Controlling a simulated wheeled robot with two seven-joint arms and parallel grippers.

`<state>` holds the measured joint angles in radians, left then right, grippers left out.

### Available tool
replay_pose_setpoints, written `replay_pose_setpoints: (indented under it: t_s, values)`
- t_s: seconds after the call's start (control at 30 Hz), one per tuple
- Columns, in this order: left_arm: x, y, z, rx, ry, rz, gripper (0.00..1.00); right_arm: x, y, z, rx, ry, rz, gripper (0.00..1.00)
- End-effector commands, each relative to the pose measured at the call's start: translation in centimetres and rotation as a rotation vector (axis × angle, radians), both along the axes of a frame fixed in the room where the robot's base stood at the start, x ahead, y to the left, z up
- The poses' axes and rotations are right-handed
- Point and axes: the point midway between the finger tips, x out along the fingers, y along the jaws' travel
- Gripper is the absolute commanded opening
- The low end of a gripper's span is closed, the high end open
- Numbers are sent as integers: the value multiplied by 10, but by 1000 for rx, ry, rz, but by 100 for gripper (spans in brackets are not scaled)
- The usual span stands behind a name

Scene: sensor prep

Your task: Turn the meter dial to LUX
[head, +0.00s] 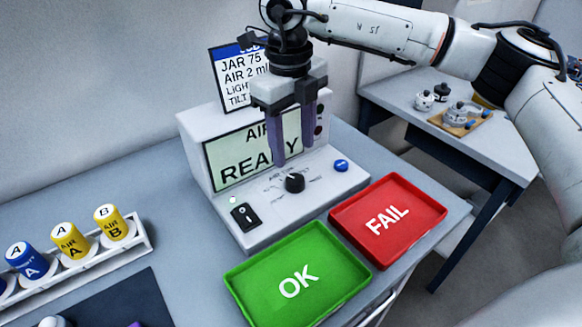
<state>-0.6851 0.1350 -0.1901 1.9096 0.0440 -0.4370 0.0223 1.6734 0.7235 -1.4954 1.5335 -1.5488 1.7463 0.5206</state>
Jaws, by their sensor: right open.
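The meter (203,140) is a white console on the grey table, with a screen (222,168) partly hidden by my right gripper; "AIR" and "READY" can be made out on it. The black dial (295,182) sits on the sloped front panel, with small printed labels around it that are too small to read. My right gripper (294,158) hangs in front of the screen, pointing down, open and empty. Its fingertips are above and around the dial's upper side; I cannot tell whether they touch it. My left gripper is not in view.
A black switch (244,216) and a blue button (341,166) flank the dial. A green OK tray (247,293) and a red FAIL tray (424,229) lie in front. A white rack (130,252) with blue and yellow jars stands left. A sign (230,84) rises behind.

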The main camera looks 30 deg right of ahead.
Motion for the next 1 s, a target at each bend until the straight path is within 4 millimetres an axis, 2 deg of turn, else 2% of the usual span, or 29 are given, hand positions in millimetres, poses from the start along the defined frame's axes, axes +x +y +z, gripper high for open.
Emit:
replay_pose_setpoints:
  t_s: [0.2,0.4,0.57,0.8,0.83,1.0]
  values:
    - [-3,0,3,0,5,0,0,0,-2,-42,2,4,1,50]
    - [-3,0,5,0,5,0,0,0,-3,-70,2,3,1,50]
    - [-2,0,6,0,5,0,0,1,-3,-79,4,1,1,50]
    - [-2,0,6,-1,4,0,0,1,-3,-80,4,0,1,50]
    - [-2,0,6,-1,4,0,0,1,-3,-80,4,0,1,49]
    - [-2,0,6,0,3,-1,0,1,-3,-80,4,0,1,20]
